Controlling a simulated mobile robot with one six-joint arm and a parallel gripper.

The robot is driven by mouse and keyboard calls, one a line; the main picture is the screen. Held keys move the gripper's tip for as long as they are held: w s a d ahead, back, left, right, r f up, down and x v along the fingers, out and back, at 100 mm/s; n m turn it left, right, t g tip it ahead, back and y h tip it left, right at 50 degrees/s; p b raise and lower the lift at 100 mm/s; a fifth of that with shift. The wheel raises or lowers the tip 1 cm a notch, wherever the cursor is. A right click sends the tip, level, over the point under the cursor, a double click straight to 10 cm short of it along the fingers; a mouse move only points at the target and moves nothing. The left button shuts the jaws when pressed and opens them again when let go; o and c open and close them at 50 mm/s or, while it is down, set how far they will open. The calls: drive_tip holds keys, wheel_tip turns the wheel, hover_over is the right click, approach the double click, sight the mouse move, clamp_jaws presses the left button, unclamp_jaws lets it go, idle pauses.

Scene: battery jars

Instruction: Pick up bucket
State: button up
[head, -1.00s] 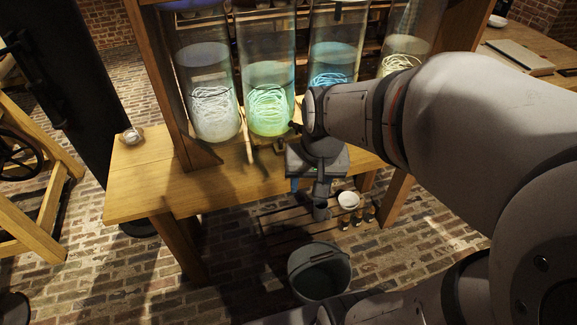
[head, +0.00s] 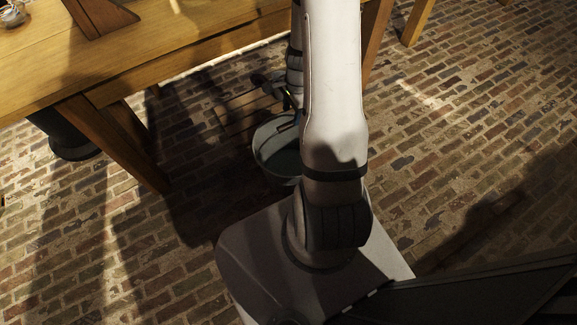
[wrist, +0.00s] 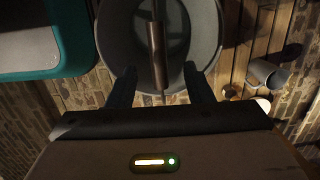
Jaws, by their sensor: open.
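The grey bucket (head: 268,158) stands on the floor under the table's front edge, partly hidden behind my arm. In the wrist view the bucket (wrist: 116,38) is seen from above, with its round rim and a bar-like handle grip (wrist: 157,45) across the middle. My gripper (wrist: 158,70) is open, with one finger on each side of the grip in the picture and a gap on both sides. I cannot tell whether the fingers are at the grip's height. In the head view my gripper (head: 285,95) is above the bucket's far side, mostly hidden by my arm.
A wooden slatted rack (head: 240,112) lies behind the bucket; its slats show in the wrist view. A teal-edged grey object (wrist: 78,50) is at the left there, and a grey cup (wrist: 266,74) at the right. Table legs (head: 125,145) stand left. Brick floor right is clear.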

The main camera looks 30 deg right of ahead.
sight(291, 122)
drive_tip(key=shift+s+a+f+b, duration=0.1)
drive_tip(key=shift+a+f+b, duration=0.1)
drive_tip(key=shift+f+b, duration=1.2)
drive_tip(key=shift+s+a+f+b, duration=0.15)
drive_tip(key=shift+f+b, duration=0.45)
drive_tip(key=shift+f, duration=1.5)
drive_tip(key=shift+w+f, duration=0.1)
drive_tip(key=shift+f, duration=0.15)
drive_tip(key=shift+c, duration=0.5)
clamp_jaws()
drive_tip(key=shift+r, duration=0.1)
